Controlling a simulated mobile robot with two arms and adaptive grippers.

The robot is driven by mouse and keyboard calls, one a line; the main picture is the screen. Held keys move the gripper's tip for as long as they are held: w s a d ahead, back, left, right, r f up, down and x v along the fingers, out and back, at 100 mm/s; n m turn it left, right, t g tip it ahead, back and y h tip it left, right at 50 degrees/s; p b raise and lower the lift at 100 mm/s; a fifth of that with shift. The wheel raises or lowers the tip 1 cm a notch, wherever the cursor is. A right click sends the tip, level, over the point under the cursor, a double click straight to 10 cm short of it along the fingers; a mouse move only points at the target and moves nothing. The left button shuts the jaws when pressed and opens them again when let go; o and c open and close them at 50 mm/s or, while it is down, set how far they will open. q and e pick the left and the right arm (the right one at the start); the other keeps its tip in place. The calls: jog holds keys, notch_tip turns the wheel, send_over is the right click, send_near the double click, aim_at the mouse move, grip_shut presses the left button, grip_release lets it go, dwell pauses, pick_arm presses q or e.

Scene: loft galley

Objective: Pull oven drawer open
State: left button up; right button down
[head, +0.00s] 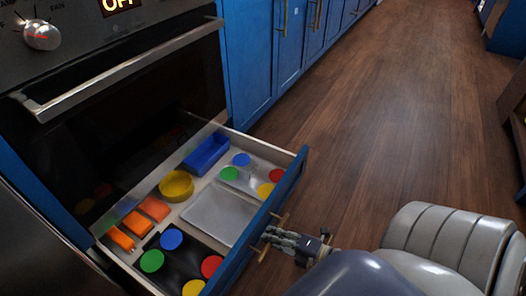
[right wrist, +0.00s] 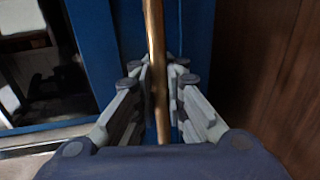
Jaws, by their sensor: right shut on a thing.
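The oven drawer (head: 292,172) is a blue-fronted drawer below the black oven, and it stands pulled out in the head view. Its light-walled inside shows from above. Its brass bar handle (head: 264,250) is on the outer face of the front. My right gripper (head: 272,238) is at this handle, with its fingers on both sides of the bar. In the right wrist view the handle (right wrist: 154,60) runs between the fingers of the gripper (right wrist: 160,95), which is shut on it. The left gripper is not in view.
The drawer holds a yellow bowl (head: 176,186), a blue tray (head: 206,154), a grey tray (head: 215,216), orange blocks and several coloured discs. The oven handle (head: 120,68) is above. Blue cabinets (head: 262,60) continue beyond. Wooden floor (head: 385,110) is clear to the right.

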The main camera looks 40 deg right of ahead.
jog(key=shift+s+r, duration=0.1)
jog(key=shift+s, duration=0.1)
jog(key=c, duration=1.7)
grip_release()
jog(key=shift+o, duration=0.2)
jog(key=v, duration=1.2)
